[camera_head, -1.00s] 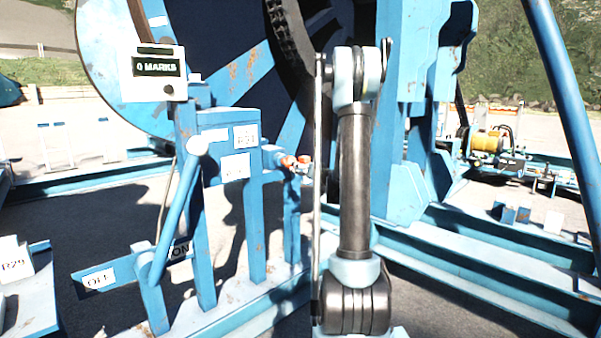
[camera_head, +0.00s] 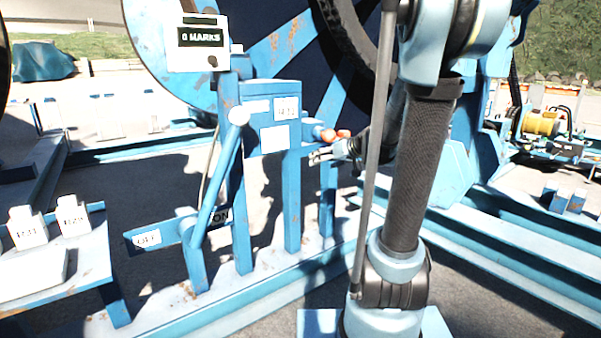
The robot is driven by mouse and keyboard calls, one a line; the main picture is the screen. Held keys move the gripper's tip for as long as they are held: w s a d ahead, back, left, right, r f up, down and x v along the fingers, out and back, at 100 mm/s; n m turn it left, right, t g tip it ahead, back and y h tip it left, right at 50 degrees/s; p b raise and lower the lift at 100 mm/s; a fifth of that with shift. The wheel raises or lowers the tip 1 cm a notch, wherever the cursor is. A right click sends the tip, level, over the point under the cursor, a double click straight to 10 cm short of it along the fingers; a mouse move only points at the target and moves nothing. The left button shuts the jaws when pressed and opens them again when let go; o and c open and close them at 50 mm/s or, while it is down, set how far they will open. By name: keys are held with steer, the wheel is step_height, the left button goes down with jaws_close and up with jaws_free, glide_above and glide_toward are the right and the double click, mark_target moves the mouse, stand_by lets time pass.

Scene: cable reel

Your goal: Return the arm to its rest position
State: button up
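My arm (camera_head: 420,160) stands large in the right half of the camera_head view, its lower column rising to a joint at the top edge. A forearm comes out from behind it toward the left. My gripper (camera_head: 318,156) shows small at its end, pointing left, just below the red-orange knobs (camera_head: 336,135) on the blue control stand (camera_head: 262,145). Whether it touches the stand is unclear. I see nothing held in it, but the fingers are too small to tell whether they are open. Part of the forearm is hidden by the column.
The stand carries a "0 MARKS" display (camera_head: 198,42) and a lever (camera_head: 215,185) by OFF and ON plates. The big blue reel (camera_head: 290,50) is behind. A blue bench (camera_head: 85,262) with white labelled blocks is at lower left. Blue frame beams (camera_head: 500,240) run at right.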

steer(key=s+d+f+m+g+h, duration=0.1)
steer(key=s+d+f+g+h, duration=0.1)
steer(key=s, duration=0.9)
steer(key=s+d+f+m+g+h, duration=0.1)
steer(key=s+d+f+g+h, duration=0.1)
steer(key=s+f, duration=0.5)
steer(key=s+d+f+m+g+h, duration=0.2)
steer(key=s+d+f, duration=0.3)
steer(key=s, duration=1)
steer(key=shift+d+g+h, duration=0.4)
steer(key=shift+d+h, duration=0.15)
steer(key=shift+h, duration=0.35)
steer(key=shift+f, duration=0.1)
steer(key=shift+w+f, duration=0.2)
steer(key=shift+w, duration=0.3)
